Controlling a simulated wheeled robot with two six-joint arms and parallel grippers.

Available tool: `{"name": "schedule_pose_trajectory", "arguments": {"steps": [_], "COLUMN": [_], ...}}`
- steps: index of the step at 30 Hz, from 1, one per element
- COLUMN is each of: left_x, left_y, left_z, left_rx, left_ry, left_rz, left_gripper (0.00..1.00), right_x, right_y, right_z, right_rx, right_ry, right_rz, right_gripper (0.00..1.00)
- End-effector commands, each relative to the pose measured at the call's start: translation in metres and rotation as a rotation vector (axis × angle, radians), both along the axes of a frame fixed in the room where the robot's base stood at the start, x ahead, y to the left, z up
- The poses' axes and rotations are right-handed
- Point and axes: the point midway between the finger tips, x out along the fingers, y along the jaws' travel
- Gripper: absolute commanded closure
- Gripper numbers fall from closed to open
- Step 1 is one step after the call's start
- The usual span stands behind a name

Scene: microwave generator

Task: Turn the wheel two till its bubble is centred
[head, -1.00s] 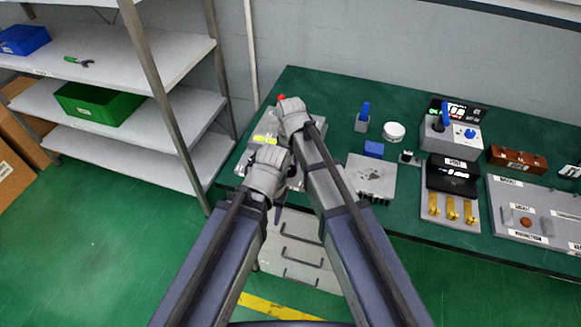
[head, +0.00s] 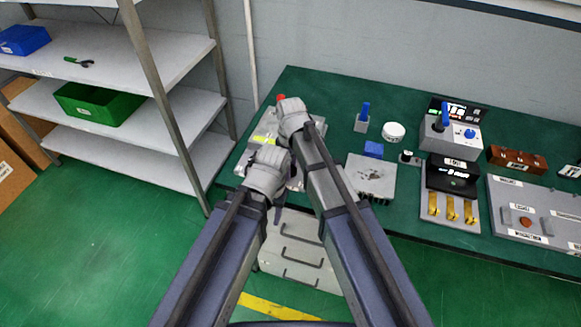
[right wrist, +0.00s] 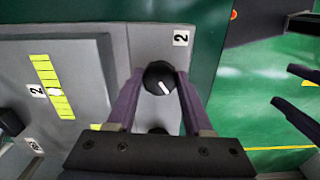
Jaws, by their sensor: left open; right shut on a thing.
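Wheel two (right wrist: 160,78) is a black round knob with a white mark, beside a "2" label on a grey plate. My right gripper (right wrist: 157,76) is shut on it, one purple finger on each side. The yellow-green vial (right wrist: 44,72) labelled "2" lies to the left on the plate. Its pale bubble (right wrist: 54,92) sits near the middle, slightly toward the lower end. In the head view my right gripper (head: 290,112) is over the grey device (head: 242,164) and hides the wheel. My left gripper (head: 268,172) is lower; its open fingers appear at the right of the wrist view.
A red knob (head: 281,98) shows behind my right gripper. On the green bench (head: 325,92) to the right stand a grey block (head: 371,178), a white round tin (head: 394,131) and a joystick box (head: 450,134). Shelves (head: 150,135) stand left. A drawer unit (head: 298,250) is below.

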Motion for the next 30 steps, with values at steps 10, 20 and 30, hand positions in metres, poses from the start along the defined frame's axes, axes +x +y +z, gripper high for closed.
{"name": "schedule_pose_trajectory", "arguments": {"steps": [10,20,30], "left_x": [0.000,0.000,0.000], "left_y": [0.000,0.000,0.000], "left_z": [0.000,0.000,0.011], "left_rx": [0.000,0.000,0.000], "left_ry": [0.000,0.000,0.000], "left_rz": [0.000,0.000,0.000], "left_gripper": [0.50,0.50,0.50], "right_x": [0.000,0.000,0.000], "right_y": [0.000,0.000,0.000], "right_z": [0.000,0.000,0.011], "right_rx": [0.000,0.000,0.000], "right_ry": [0.001,0.000,0.000], "right_rz": [-0.001,-0.001,-0.001], "right_gripper": [0.39,0.19,0.19]}}
